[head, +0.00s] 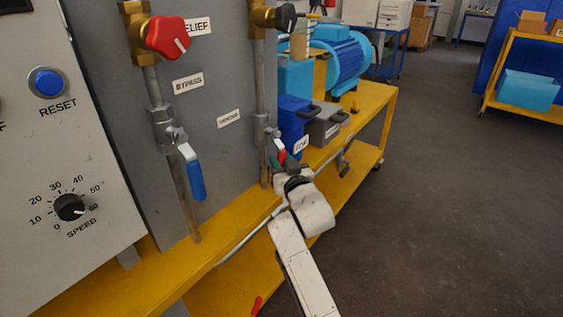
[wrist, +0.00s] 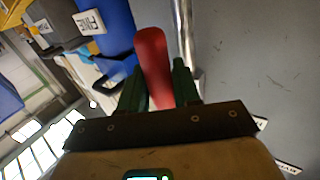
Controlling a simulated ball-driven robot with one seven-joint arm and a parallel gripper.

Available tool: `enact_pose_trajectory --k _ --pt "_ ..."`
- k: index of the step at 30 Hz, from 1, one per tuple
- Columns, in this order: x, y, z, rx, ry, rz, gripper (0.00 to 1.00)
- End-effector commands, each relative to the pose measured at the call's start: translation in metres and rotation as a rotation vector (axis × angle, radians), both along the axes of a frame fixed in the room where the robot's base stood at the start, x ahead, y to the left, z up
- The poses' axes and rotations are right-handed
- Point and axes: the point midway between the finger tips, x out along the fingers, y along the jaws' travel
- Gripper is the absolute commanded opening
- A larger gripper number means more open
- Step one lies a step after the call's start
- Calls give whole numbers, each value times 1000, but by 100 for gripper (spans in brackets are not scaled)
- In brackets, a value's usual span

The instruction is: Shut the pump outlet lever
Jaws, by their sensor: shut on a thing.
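A red lever (head: 279,146) sits on a valve on the right-hand vertical pipe (head: 261,92). My gripper (head: 284,162) is at this lever and hides most of it in the head view. In the wrist view the red lever (wrist: 151,58) stands between the green fingers of my gripper (wrist: 157,84), which are shut on it. The lever's far end sticks out past the fingertips. A small label (head: 229,119) is left of this pipe, too blurred to read. No label naming the pump outlet can be read.
A blue lever (head: 195,175) hangs from the left pipe by the BYPASS label (head: 188,82). A red knob (head: 167,37) is above it. A blue bin (head: 293,122) and a grey box (head: 327,124) stand close behind my gripper on the yellow bench (head: 370,102). Open floor lies right.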

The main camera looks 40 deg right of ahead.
Motion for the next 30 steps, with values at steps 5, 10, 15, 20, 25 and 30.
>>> enact_pose_trajectory --k 5,10,15,20,25,30 --pt "0 1 1 11 3 0 0" --pt "-1 5 4 62 15 2 0" --pt "-2 11 8 164 41 2 0" --pt "-4 18 14 300 74 1 0" --pt "-6 26 20 458 112 2 0" --pt "-9 35 27 614 151 0 0"
